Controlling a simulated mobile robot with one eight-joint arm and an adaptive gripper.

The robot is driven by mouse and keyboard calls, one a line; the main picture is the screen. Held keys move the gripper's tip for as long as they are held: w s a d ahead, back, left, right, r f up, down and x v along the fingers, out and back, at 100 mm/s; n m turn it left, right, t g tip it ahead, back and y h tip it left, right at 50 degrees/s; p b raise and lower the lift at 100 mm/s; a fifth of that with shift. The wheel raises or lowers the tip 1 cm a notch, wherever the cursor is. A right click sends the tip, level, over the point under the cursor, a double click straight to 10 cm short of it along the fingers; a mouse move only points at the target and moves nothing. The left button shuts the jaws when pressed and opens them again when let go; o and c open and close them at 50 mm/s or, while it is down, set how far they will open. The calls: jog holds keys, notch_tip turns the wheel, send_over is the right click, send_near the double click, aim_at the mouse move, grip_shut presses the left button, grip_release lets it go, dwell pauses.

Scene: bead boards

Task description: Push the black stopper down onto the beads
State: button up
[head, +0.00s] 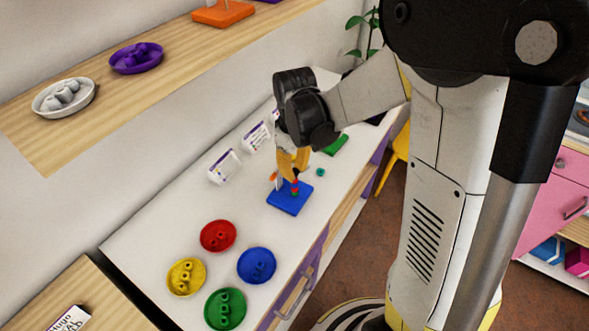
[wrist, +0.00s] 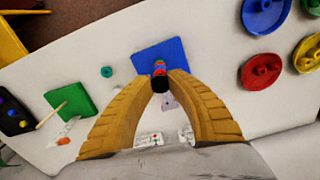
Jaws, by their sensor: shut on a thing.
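My gripper (head: 293,172) is over the blue board (head: 289,200) on the white table. In the wrist view, its two yellow fingers (wrist: 160,82) close around the black stopper (wrist: 160,85). The stopper lies in line with a stack of red, blue and green beads (wrist: 159,67) that stands on the blue board (wrist: 147,59). In the head view, the beads (head: 295,187) show just below the fingertips, and the stopper is hidden by the fingers or too small to make out. I cannot tell whether the stopper touches the top bead.
Red (head: 218,236), yellow (head: 186,277), blue (head: 257,265) and green (head: 225,309) bead dishes stand at the near end of the table. A small teal bead (head: 320,172) and a green board (head: 336,145) lie beyond the blue board. White cards (head: 223,166) stand near the wall.

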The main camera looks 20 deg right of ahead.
jog(key=shift+f, duration=0.25)
dwell(0.3)
jog(key=shift+f+b, duration=0.25)
jog(key=shift+b, duration=0.2)
jog(key=shift+f, duration=0.1)
dwell(0.6)
jog(key=o, duration=0.8)
notch_tip(320, 180, up, 12)
